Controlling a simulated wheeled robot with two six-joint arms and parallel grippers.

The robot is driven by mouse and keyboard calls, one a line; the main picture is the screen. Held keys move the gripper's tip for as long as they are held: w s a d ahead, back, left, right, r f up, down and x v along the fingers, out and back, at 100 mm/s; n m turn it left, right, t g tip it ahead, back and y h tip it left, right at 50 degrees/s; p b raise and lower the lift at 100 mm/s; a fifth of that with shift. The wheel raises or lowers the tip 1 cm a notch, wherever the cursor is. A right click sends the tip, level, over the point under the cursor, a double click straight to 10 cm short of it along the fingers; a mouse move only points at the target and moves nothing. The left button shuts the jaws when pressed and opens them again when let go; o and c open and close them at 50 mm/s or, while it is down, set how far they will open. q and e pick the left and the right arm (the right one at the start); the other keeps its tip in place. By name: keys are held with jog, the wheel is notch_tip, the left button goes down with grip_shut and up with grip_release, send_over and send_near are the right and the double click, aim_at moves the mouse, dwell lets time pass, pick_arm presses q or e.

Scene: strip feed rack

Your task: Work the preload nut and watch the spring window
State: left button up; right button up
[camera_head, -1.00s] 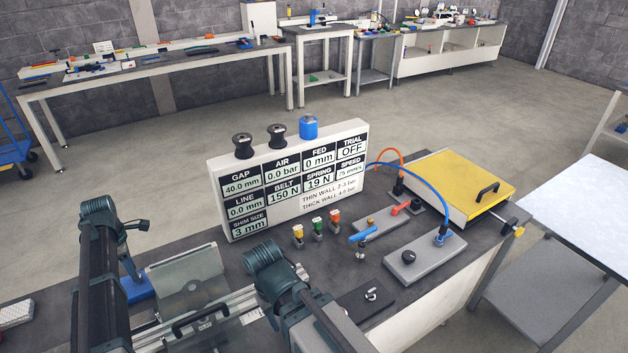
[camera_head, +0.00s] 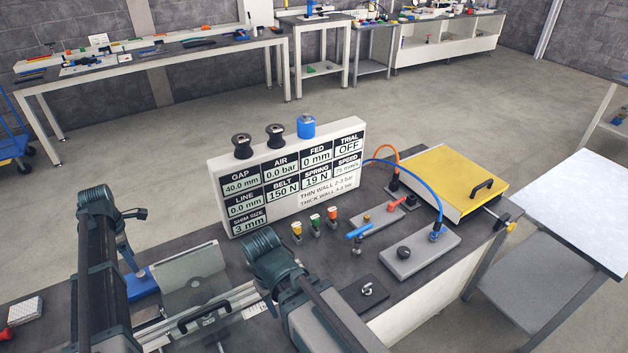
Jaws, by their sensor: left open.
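The white readout panel (camera_head: 215,190) stands at the back of the dark bench. Its spring field (camera_head: 318,172) reads 19 N, the belt field 150 N, the gap 40.0 mm and the trial OFF. A metal fixture with a pale rail (camera_head: 228,306) and a black handle (camera_head: 203,318) lies at the front left between my arms. I cannot pick out the preload nut or the spring window for certain. My left gripper is low at the left, open, its fingertips mostly hidden or too small to place. My right arm crosses the front; its gripper does not show.
Right of the fixture are a black plate with a metal hook (camera_head: 366,289), a grey block with a black knob (camera_head: 404,253), a blue lever (camera_head: 359,231) and several coloured small knobs. A yellow-topped box (camera_head: 462,184) stands at the right. The floor behind the bench is clear.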

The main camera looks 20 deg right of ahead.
aim_at(140, 273)
pick_arm(q)
jog(key=shift+r, duration=0.1)
pick_arm(e)
jog(key=shift+r, duration=0.15)
pick_arm(q)
notch_tip(140, 273, up, 6)
jog(key=p, duration=0.6)
pick_arm(e)
notch_tip(140, 273, up, 6)
jog(key=shift+f, duration=0.1)
pick_arm(q)
notch_tip(140, 273, down, 12)
jog(key=b, duration=1.2)
jog(key=shift+f, duration=0.2)
pick_arm(e)
notch_tip(140, 273, down, 12)
jog(key=shift+f, duration=0.1)
pick_arm(q)
jog(key=shift+r, duration=0.1)
